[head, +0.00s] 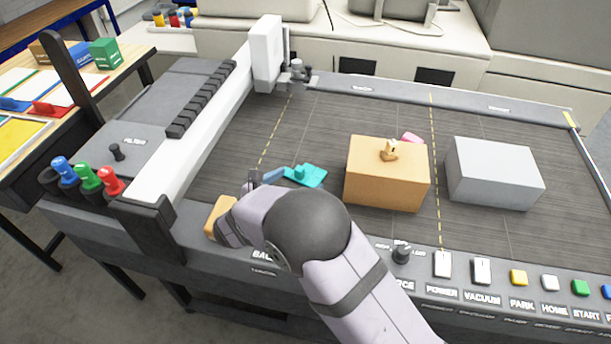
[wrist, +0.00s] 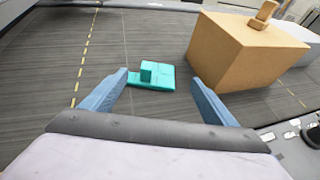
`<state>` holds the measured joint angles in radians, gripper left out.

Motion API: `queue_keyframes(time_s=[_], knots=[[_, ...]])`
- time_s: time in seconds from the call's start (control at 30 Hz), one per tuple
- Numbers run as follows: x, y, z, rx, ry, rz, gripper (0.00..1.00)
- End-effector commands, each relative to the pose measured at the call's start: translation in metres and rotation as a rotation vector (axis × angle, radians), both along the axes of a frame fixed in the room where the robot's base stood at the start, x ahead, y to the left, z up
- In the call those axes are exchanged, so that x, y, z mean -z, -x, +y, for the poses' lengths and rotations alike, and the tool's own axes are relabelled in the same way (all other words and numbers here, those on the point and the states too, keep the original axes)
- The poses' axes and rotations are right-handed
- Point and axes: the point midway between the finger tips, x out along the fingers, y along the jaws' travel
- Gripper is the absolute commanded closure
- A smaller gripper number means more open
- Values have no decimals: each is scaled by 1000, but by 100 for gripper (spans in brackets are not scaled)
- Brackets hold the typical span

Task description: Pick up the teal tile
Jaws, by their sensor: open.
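The teal tile (head: 307,177) lies flat on the dark bed of the machine, left of the orange-tan box. It is a flat plate with a small raised block on top. In the wrist view the teal tile (wrist: 153,77) shows ahead of my gripper, between the lines of the two blue fingers. My gripper (wrist: 158,95) is open with nothing between its fingers. In the head view my gripper (head: 268,178) is left of the tile, partly hidden by my own arm.
A tan box (head: 385,175) with a small wooden piece (head: 389,150) on top stands right of the tile. A grey box (head: 492,175) stands farther right. A pink thing (head: 411,138) is partly hidden behind the tan box. The white gantry (head: 205,125) spans the left. Bed behind the tile is clear.

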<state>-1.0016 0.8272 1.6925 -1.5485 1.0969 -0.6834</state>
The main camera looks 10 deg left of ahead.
Motion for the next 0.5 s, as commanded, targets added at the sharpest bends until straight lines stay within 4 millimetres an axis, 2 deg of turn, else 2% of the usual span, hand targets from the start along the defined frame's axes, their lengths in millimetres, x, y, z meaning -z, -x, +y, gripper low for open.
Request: queue_keyframes(time_s=[0.5], knots=[[10, -19, -6, 2, -1, 0, 19]])
